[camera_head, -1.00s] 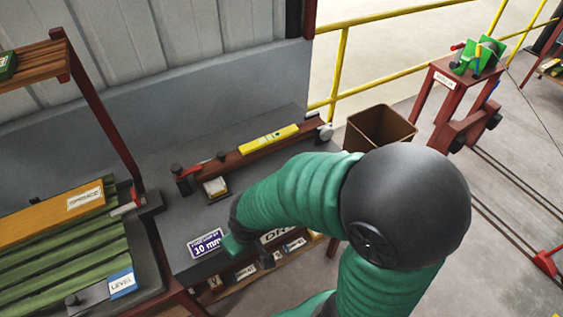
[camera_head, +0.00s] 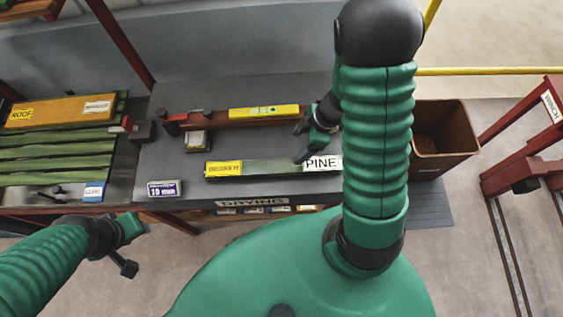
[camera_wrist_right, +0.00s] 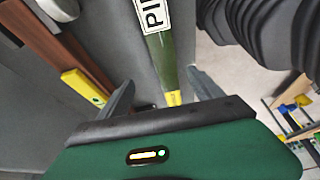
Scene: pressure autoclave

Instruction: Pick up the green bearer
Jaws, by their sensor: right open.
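The green bearer (camera_head: 258,168) is a long green bar lying flat on the grey bench, with a yellow label at its left end and a white PINE label (camera_head: 322,163). My right arm hides its right end. My right gripper (camera_head: 303,142) is open and empty, just behind and above the bar near the PINE label. In the right wrist view the bearer (camera_wrist_right: 163,50) runs between the two spread fingers (camera_wrist_right: 160,82), apart from them as far as I can tell. My left gripper (camera_head: 138,247) looks open and empty, in front of the bench at left.
A brown beam with a yellow level (camera_head: 264,112) lies behind the bearer. A small 10 mm block (camera_head: 164,188) sits near the front edge. A rack of green slats (camera_head: 55,153) stands at left, a brown bin (camera_head: 440,140) at right.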

